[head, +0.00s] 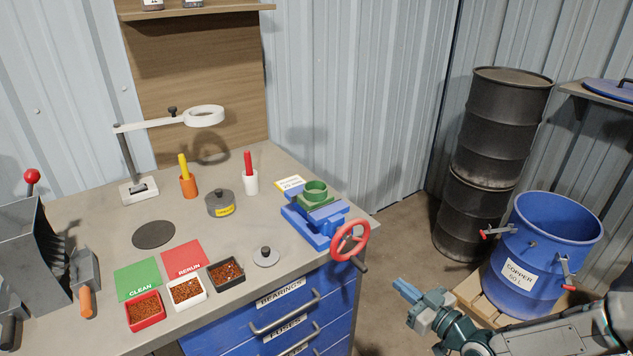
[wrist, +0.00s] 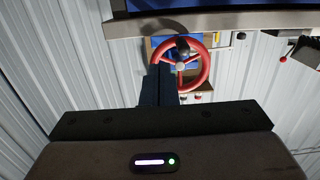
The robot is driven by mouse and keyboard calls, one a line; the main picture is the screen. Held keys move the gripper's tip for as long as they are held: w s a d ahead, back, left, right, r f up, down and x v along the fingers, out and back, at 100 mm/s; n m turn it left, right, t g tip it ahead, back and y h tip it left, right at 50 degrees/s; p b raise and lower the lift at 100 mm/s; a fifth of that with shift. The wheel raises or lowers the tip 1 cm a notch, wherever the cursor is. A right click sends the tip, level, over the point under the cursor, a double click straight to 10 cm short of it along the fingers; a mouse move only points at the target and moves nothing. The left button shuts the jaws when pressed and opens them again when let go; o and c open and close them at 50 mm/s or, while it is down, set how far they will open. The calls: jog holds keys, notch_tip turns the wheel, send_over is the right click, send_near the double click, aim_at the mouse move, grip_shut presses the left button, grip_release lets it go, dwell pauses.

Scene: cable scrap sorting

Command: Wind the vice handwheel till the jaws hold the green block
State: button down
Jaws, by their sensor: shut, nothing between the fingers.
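The blue vice (head: 314,230) stands at the right front corner of the workbench. The green block (head: 316,199), with a round opening in its top, sits at the vice jaws; whether the jaws touch it on both sides I cannot tell. The red handwheel (head: 350,241) faces the bench's front right, its dark crank handle (head: 359,266) low on the rim. My gripper (head: 402,287) is shut and empty, in the air to the right of and below the handwheel, apart from it. In the wrist view, the handwheel (wrist: 204,78) shows beyond my shut blue fingers (wrist: 159,84), which overlap its left side.
Three small trays of granules, including a black one (head: 227,273), lie along the bench front near a lidded weight (head: 266,256). A blue copper drum (head: 548,235) stands on a pallet at right, by stacked dark barrels (head: 497,125). Floor between bench and drum is clear.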

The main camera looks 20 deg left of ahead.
jog(key=r+b+x, duration=0.1)
jog(key=r+x, duration=0.1)
jog(key=x, duration=0.7)
jog(key=shift+y, duration=0.3)
dwell(1.9)
